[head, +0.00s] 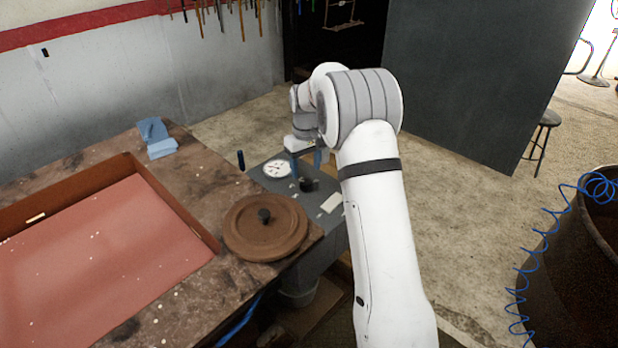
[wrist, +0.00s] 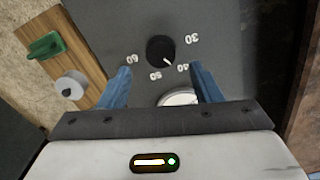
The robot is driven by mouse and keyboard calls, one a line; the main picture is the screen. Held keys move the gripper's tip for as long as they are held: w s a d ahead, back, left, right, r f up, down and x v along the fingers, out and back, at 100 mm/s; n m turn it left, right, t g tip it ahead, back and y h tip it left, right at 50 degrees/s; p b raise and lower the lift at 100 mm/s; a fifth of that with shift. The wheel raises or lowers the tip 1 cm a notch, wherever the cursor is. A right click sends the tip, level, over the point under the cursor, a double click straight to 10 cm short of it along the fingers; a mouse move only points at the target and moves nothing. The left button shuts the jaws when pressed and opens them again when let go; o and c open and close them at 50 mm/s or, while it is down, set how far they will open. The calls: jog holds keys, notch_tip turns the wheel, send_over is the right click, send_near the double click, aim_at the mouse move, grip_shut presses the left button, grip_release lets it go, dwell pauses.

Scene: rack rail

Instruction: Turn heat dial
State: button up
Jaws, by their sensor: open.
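The heat dial is a black round knob (wrist: 160,50) on a dark grey panel (wrist: 225,70). Printed numbers 30, 40, 50 and 60 stand around it in the wrist view. Its white pointer mark is turned to the lower right, near the 40. In the head view the dial (head: 307,185) sits on the grey box beside the workbench. My gripper (wrist: 161,68) is open, its two blue fingers apart. In the wrist view the dial shows between and just beyond the fingertips; I cannot tell whether they touch it. My gripper (head: 306,163) is above the box in the head view.
A white round gauge (head: 277,169) lies beside the dial. A brown round lid (head: 250,240) with a dark knob is close by on the workbench (head: 200,168). A red tray (head: 100,250) fills the left. A wooden strip (wrist: 88,48) carries a green piece (wrist: 47,45) and a grey knob (wrist: 71,86).

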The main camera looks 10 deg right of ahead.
aim_at(307, 181)
notch_tip(307, 181, down, 5)
jog(key=shift+r, duration=0.1)
dwell(0.3)
jog(key=c, duration=0.9)
jog(key=shift+d, duration=0.4)
jog(key=shift+a, duration=0.25)
jog(key=shift+c, duration=0.4)
